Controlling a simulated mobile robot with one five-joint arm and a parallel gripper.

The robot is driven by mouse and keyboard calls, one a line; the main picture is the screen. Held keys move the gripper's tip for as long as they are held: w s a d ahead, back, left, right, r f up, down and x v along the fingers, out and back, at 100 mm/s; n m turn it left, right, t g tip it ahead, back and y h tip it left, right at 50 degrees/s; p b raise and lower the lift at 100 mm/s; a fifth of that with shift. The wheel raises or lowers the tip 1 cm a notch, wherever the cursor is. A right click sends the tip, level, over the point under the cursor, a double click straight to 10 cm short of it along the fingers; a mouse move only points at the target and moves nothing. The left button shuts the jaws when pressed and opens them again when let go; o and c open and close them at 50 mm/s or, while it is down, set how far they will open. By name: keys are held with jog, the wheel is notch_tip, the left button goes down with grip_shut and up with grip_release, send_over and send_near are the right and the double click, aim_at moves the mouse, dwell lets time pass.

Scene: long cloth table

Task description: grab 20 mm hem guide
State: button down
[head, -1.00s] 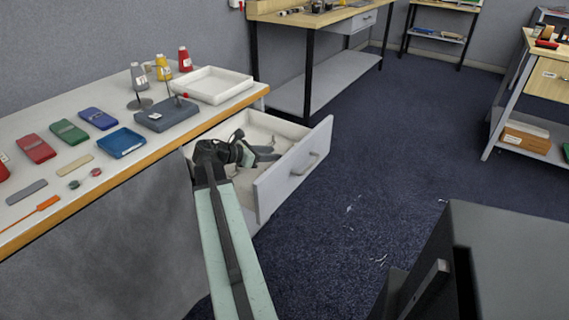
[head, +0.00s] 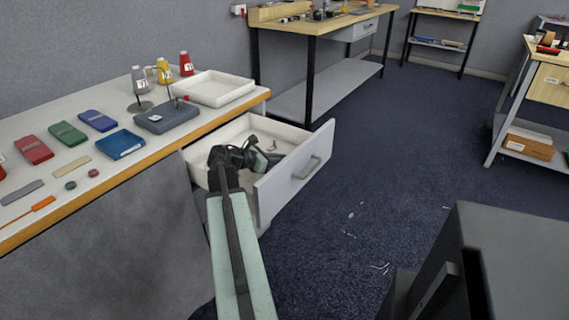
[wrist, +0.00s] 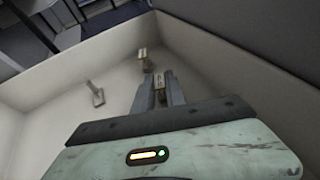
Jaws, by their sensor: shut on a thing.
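My gripper (wrist: 158,92) is inside the open drawer, also seen in the head view (head: 272,158). Its two dark fingers are shut on a small metal piece with a pale yellowish label (wrist: 158,80), which I take to be the hem guide. Its marking is too small to read. Two similar small pieces lie on the drawer floor: one to the left (wrist: 97,93) and one farther ahead (wrist: 142,54), both apart from the fingers. In the head view my own arm hides much of the drawer's inside.
The drawer (head: 295,178) is pulled out; its pale walls stand close around my gripper. Above it, the table (head: 105,153) holds a white tray (head: 214,88), a blue tray (head: 120,144), thread cones and several coloured cases.

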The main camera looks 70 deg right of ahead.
notch_tip(320, 180, up, 10)
jog(key=p, duration=1)
